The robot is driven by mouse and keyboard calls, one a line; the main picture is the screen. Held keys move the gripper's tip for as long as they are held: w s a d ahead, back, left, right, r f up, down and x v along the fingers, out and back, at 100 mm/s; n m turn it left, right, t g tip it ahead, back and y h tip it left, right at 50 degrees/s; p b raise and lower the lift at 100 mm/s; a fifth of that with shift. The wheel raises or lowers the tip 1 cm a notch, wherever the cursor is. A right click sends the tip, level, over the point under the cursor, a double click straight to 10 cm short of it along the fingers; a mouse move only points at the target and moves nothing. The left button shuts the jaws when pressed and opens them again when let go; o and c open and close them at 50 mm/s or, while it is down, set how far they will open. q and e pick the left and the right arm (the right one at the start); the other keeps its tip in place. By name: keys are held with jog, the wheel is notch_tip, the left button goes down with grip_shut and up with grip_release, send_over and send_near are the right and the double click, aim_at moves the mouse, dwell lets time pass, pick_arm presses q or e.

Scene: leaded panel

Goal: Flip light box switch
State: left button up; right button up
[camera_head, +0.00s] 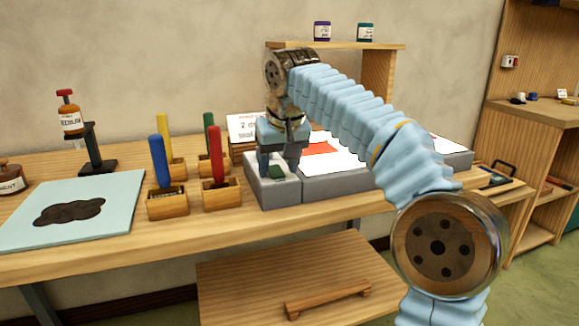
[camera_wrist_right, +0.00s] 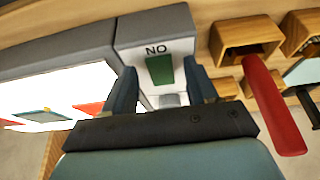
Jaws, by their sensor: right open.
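The light box (camera_head: 335,183) is a grey box with a bright white top on the bench in the head view. Its lit top also shows in the right wrist view (camera_wrist_right: 50,95), at left. At its near left end is a switch panel with a green switch (camera_head: 278,171). In the right wrist view the green switch (camera_wrist_right: 160,70) lies below the letters "NO", seen upside down. My right gripper (camera_head: 281,168) is open and points down over the panel, its fingers (camera_wrist_right: 165,85) on either side of the switch. Contact cannot be told. My left gripper is not in view.
Red (camera_head: 217,155), blue (camera_head: 160,160), yellow and green handled tools stand in wooden blocks left of the light box. A pale blue mat (camera_head: 115,188) with a dark patch lies further left. A wooden shelf (camera_head: 340,45) with two jars rises behind.

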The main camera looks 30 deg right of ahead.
jog(key=shift+f, duration=0.1)
jog(key=c, duration=1.1)
jog(key=shift+o, duration=0.2)
jog(key=shift+w+d+r+g, duration=0.1)
jog(key=shift+w+r+g, duration=0.1)
jog(key=shift+w+g, duration=0.35)
jog(key=shift+s+r+g+y, duration=0.1)
jog(key=shift+g+y, duration=0.2)
jog(key=shift+g, duration=0.35)
jog(key=o, duration=1.1)
jog(key=shift+c, duration=0.2)
